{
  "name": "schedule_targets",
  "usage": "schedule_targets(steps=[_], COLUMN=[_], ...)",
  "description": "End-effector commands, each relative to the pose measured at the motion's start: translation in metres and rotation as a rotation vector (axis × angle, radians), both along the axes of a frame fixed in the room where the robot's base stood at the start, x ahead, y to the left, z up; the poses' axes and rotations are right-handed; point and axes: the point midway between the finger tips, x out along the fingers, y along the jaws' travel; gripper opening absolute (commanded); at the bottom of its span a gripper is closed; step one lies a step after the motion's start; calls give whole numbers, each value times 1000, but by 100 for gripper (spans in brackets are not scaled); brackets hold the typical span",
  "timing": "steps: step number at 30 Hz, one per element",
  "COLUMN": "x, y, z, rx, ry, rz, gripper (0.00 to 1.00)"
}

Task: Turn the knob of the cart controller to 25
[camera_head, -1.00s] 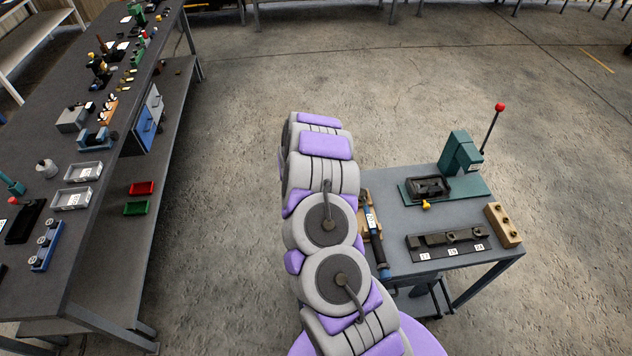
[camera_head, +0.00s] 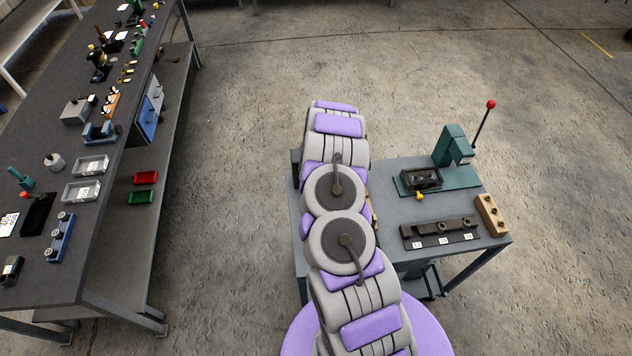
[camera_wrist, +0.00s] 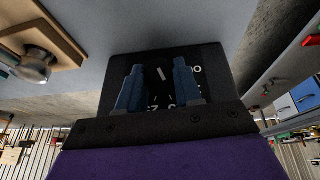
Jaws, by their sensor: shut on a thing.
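The cart controller (camera_wrist: 205,62) is a dark panel with white figures in the wrist view, directly in front of my gripper. Its black knob (camera_wrist: 160,73) carries a white pointer line, tilted a little to the left at its top. My gripper (camera_wrist: 157,80) has its two blue fingers on either side of the knob and is shut on it. The figures are partly covered by the fingers, so I cannot read the setting. In the head view my arm hides the gripper and the controller.
The grey cart (camera_head: 400,262) carries a teal press (camera_head: 452,147), a dark rack (camera_head: 440,232) and a wooden block (camera_head: 490,214). In the wrist view a wooden board with a metal fitting (camera_wrist: 35,68) is at upper left. A long workbench (camera_head: 120,195) stands left, with open floor between.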

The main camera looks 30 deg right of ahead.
Motion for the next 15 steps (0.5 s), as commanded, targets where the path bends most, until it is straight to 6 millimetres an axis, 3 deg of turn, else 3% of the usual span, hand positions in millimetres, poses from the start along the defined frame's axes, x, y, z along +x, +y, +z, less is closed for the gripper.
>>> schedule_targets(steps=[15], x=[-2], y=[-8], z=[-8], rx=[303], ry=[-156], rz=[-3], gripper=[4])
